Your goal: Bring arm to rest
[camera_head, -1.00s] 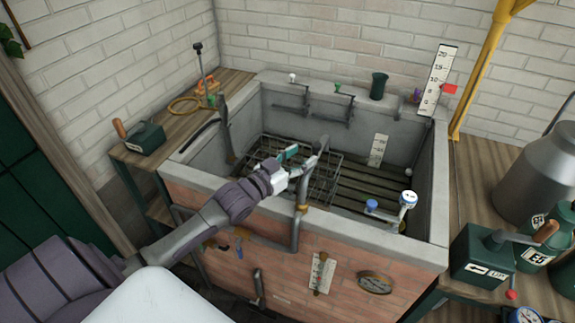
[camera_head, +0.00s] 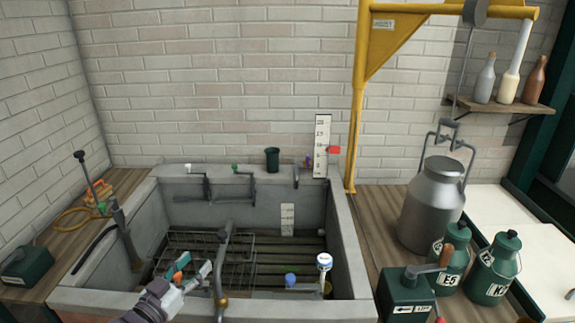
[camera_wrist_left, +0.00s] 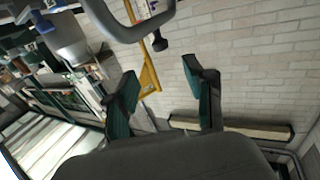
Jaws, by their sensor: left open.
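My left gripper (camera_head: 188,272) is at the lower left of the head view, over the front part of the stone basin (camera_head: 340,235). It is open, with nothing between its fingers. In the left wrist view its two teal-padded fingers (camera_wrist_left: 160,98) stand apart, with brick wall behind the gap. A bent grey pipe (camera_head: 222,258) with a brass collar rises just right of the gripper; I cannot tell whether they touch. My right gripper is in neither view.
A wire rack (camera_head: 240,256) lies in the basin. A blue-capped valve (camera_head: 324,262) stands at its front right. On the right bench are a metal churn (camera_head: 432,205), a green crank box (camera_head: 405,297) and green bottles (camera_head: 494,268). A yellow crane post (camera_head: 356,130) rises behind.

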